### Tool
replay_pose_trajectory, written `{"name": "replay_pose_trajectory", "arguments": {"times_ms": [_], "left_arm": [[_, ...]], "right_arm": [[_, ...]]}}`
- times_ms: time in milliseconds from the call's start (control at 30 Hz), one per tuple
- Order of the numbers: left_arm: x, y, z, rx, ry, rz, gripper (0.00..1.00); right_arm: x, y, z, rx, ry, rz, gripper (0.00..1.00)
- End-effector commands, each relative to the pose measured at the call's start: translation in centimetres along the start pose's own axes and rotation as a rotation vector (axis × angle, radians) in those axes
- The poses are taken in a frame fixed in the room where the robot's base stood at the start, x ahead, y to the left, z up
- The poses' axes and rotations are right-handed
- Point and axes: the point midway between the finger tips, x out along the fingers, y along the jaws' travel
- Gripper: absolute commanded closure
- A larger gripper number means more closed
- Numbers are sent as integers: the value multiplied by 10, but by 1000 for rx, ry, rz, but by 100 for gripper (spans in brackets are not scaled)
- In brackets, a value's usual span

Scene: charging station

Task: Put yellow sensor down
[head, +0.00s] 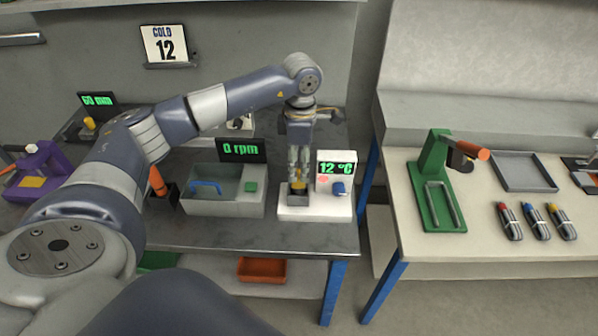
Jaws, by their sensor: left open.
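The yellow sensor, a small yellow piece (298,186), sits at a dark holder on the white station (295,213) with the "12 °C" display (336,168). My left gripper (299,178) points straight down over it with its fingers open. The fingertips are right at the yellow piece and partly hide it; I cannot tell whether they touch it. My right gripper is not in view.
Left of the white station is a grey bin (228,203) with a blue handle, below a "0 rpm" display (240,149). A blue knob (338,188) is close on the right. The right table holds a green stand (435,190), a grey tray (523,170) and several cable bundles.

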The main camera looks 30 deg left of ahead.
Motion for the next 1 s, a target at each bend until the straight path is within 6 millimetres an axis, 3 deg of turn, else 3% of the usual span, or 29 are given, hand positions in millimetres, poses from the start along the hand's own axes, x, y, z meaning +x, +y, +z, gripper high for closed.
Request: {"name": "replay_pose_trajectory", "arguments": {"times_ms": [200,400,600,1000], "left_arm": [[-48,1,1,-1,-4,5,50],[-78,1,1,-1,-3,2,50],[-89,0,0,-1,-1,1,50],[-89,0,0,-1,0,0,50]], "right_arm": [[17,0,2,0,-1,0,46],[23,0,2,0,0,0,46],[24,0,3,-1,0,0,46],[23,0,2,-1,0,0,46]]}}
